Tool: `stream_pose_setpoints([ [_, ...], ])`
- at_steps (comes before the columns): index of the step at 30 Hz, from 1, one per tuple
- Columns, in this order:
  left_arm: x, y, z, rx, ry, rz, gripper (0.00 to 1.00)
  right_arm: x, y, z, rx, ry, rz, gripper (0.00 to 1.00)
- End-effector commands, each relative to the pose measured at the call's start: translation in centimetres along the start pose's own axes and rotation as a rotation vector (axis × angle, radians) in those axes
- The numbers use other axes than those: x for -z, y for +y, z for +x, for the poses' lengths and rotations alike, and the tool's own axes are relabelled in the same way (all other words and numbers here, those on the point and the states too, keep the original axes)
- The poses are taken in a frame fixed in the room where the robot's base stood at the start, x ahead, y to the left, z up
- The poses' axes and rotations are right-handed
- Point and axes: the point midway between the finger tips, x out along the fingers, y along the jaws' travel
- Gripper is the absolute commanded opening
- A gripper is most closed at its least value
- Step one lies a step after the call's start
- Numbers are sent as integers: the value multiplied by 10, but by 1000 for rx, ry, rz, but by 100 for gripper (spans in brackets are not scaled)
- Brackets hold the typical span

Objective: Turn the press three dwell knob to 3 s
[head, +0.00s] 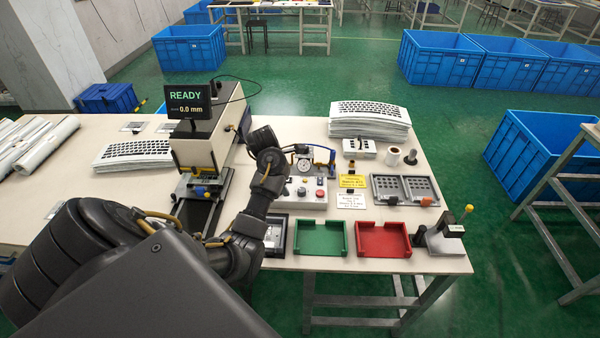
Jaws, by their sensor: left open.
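A light grey control box (308,203) sits on the table right of my left forearm. It carries a red button (319,193) and a small dark round knob (301,191); I cannot read the knob's setting or confirm that it is the dwell knob. A press (197,150) with a screen (188,100) reading READY and 0.0 mm stands left of my forearm. My left gripper (284,183) is open near the box's left side, partly hidden by my wrist; contact with a knob cannot be told. My right gripper is out of view.
A green tray (320,252) and a red tray (383,253) lie at the front edge. A yellow card (353,181) and keypad plates (422,203) lie right of the box. Film stacks (368,128) are behind. A small gauge stand (304,160) is close behind the box.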

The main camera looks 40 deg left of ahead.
Motion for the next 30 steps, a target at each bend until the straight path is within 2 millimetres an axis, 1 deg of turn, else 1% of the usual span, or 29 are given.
stream_pose_setpoints([
  [1,-7,13,-7,9,-37,-101,50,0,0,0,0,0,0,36],
  [3,-13,22,-13,24,-72,-209,50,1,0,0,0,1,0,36],
  [5,-17,28,-16,32,-92,-270,50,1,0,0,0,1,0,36],
  [9,-20,32,-19,41,-109,-321,50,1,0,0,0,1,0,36],
  [13,-20,31,-14,42,-108,-319,50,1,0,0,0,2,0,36],
  [17,-22,30,2,45,-109,-319,50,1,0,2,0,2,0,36],
  [24,-27,29,48,44,-109,-318,50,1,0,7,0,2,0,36],
  [30,-30,29,76,41,-107,-315,50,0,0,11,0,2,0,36],
])
